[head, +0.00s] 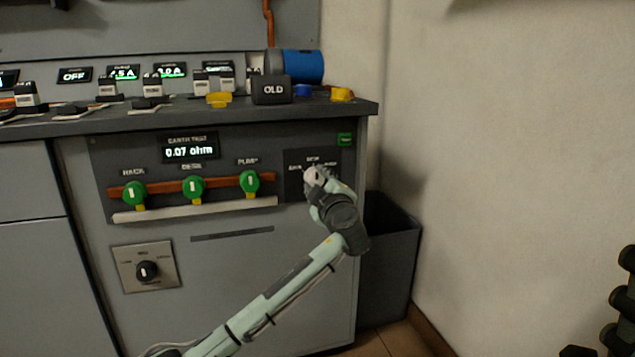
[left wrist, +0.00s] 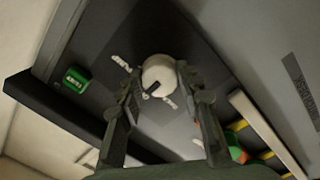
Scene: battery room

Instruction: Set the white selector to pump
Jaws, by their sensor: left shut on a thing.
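The white selector (left wrist: 158,75) is a round knob with a dark pointer mark, on a dark panel (left wrist: 110,42) with white lettering around it. In the head view the selector (head: 312,174) shows at the panel's middle, partly hidden by my left gripper (head: 318,178). My left gripper (left wrist: 160,92) is shut on the selector, one finger on each side of it in the left wrist view. My right gripper is not in view.
Green knobs (head: 193,187) sit on a copper bar left of the panel, under an earth test display (head: 190,150). A black selector (head: 147,271) is lower left. The counter edge (head: 240,113) overhangs above. A grey bin (head: 388,262) stands right of the cabinet.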

